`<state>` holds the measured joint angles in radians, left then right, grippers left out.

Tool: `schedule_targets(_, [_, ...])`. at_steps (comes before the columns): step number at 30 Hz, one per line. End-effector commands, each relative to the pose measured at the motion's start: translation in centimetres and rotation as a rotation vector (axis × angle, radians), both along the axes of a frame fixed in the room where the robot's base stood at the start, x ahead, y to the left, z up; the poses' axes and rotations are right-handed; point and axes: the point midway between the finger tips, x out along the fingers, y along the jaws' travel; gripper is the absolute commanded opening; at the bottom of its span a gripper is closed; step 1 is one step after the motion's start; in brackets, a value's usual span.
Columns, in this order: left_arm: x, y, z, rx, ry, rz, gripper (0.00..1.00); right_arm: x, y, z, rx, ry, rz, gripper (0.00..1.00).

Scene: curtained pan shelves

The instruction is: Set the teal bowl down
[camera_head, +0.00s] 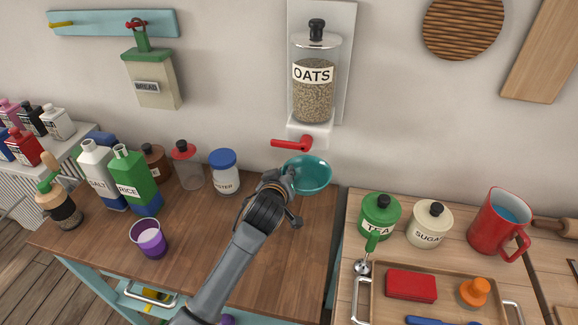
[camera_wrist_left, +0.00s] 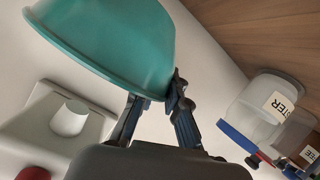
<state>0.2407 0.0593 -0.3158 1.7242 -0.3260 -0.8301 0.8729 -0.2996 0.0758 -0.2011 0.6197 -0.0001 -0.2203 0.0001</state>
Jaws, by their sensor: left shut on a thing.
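The teal bowl (camera_head: 309,174) is below the oats dispenser (camera_head: 314,85), near the wall and the back edge of the wooden counter. My left gripper (camera_head: 287,184) reaches it from the front left and is shut on its rim. In the left wrist view, the bowl (camera_wrist_left: 110,45) fills the upper left, with the two fingers (camera_wrist_left: 158,98) pinching its edge. The bowl looks upright in the head view, its visible inside plain teal. Whether its base touches the counter cannot be told. My right gripper is not in view.
The red dispenser lever (camera_head: 292,144) is just above the bowl. A blue-lidded jar (camera_head: 224,178) stands to its left, and a purple cup (camera_head: 150,240) at the front left. The counter (camera_head: 205,250) is bare in the middle. The tea canister (camera_head: 379,218) stands right, across a gap.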

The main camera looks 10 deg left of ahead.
Motion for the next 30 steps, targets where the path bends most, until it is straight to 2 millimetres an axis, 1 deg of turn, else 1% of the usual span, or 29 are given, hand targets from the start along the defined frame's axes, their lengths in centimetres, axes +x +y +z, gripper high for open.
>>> schedule_targets(1, [0.8, -0.1, 0.1, 0.004, -0.001, 0.000, 0.00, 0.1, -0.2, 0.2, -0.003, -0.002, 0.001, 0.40])
schedule_targets(2, [1.1, -0.1, 0.1, 0.005, -0.001, 0.001, 0.00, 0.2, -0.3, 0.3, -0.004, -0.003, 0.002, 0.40])
schedule_targets(6, [1.7, -0.2, -0.2, 0.009, -0.001, 0.001, 0.00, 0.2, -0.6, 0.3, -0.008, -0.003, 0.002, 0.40])
schedule_targets(15, [1.7, -0.2, -0.2, 0.009, 0.000, 0.002, 0.00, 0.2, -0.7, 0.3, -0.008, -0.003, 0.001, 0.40])
schedule_targets(20, [1.7, -0.3, 0.0, 0.007, 0.008, 0.012, 0.00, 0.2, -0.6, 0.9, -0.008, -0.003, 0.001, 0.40])
schedule_targets(30, [1.6, -0.2, -3.4, 0.010, 0.009, 0.014, 0.00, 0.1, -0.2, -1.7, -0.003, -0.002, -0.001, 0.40])
